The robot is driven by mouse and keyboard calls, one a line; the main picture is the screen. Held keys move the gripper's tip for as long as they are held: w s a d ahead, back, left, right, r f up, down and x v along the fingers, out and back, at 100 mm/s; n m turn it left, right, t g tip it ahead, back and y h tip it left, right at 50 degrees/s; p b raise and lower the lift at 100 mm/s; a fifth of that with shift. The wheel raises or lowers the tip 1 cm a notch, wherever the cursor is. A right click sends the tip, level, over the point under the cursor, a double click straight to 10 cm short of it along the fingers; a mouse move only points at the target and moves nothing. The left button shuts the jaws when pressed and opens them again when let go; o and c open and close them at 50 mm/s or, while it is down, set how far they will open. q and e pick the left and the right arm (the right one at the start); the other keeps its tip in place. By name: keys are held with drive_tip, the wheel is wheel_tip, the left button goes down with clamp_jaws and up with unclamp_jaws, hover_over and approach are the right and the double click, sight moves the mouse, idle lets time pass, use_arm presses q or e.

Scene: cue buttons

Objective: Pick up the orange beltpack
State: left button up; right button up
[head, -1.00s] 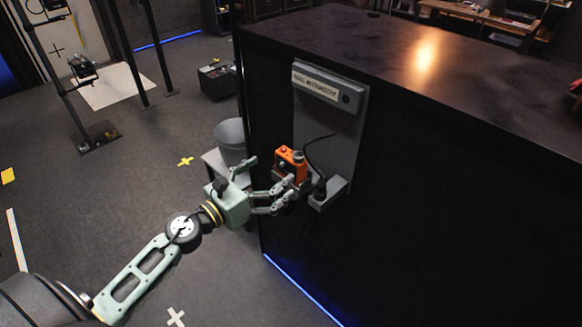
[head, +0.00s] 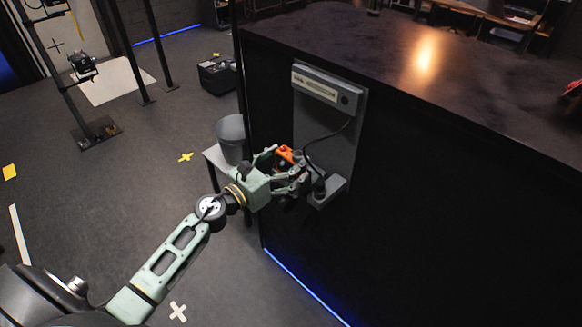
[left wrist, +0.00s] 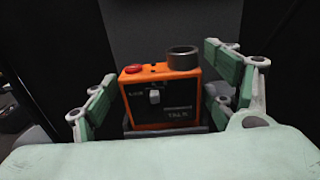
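The orange beltpack (head: 286,154) sits at the grey wall panel (head: 345,140) on the side of the dark counter. In the left wrist view the beltpack (left wrist: 160,97) stands upright with a red button, a dark round knob on top and a dark front marked TALK. My left gripper (head: 288,170) is around it, partly hiding it in the head view. In the left wrist view its fingers (left wrist: 162,95) stand apart on either side of the beltpack, with gaps visible. My right gripper is not in view.
The dark counter (head: 450,190) fills the right. A black cable (head: 325,142) hangs from the panel to a small ledge (head: 328,192). A grey bucket (head: 230,138) stands on a small table left of the counter. Floor at left is mostly clear.

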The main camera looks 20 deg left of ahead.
use_arm(q)
drive_tip(key=c, duration=0.9)
drive_tip(key=shift+c, duration=0.5)
drive_tip(key=shift+r, duration=0.1)
